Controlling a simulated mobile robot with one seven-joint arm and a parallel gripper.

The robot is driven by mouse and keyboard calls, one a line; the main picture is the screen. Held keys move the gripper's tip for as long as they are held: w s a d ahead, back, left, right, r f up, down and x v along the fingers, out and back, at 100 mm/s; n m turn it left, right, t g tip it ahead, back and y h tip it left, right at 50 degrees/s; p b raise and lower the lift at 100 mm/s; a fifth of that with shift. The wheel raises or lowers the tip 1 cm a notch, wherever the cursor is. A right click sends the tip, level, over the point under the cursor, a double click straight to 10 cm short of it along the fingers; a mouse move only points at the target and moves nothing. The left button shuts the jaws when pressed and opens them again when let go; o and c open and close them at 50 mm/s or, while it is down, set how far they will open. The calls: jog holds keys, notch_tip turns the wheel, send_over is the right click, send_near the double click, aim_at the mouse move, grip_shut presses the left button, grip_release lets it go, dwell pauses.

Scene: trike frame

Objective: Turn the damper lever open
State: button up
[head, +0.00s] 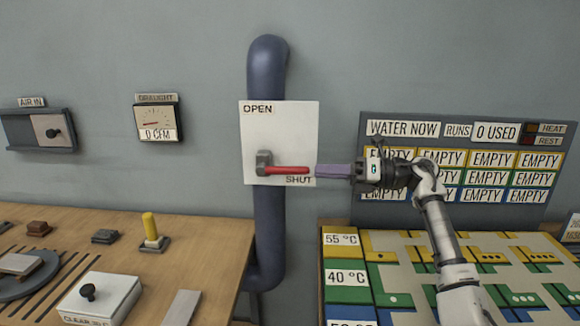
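The damper lever (287,170) has a red handle and a grey hub. It lies almost level, pointing right, just above the word SHUT on a white plate (295,128). The word OPEN is at the plate's top left. The plate is mounted on a thick dark blue pipe (267,75). My gripper (318,171) comes in from the right, its purplish fingers level with the handle and their tips at or very near its free end. I cannot tell whether they touch the handle or whether there is a gap between them.
A board with WATER NOW and several EMPTY labels (403,129) is on the wall behind my arm. A CFM gauge (158,119) reads 0. A wooden bench (200,227) with a yellow peg (150,227) is at the left, and a coloured panel (347,278) at lower right.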

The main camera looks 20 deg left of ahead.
aim_at(267, 169)
jog(key=p+x, duration=0.1)
jog(key=x, duration=0.7)
jog(key=shift+s+a+p, duration=0.1)
jog(key=shift+a+p, duration=0.2)
jog(key=shift+p, duration=0.1)
grip_shut()
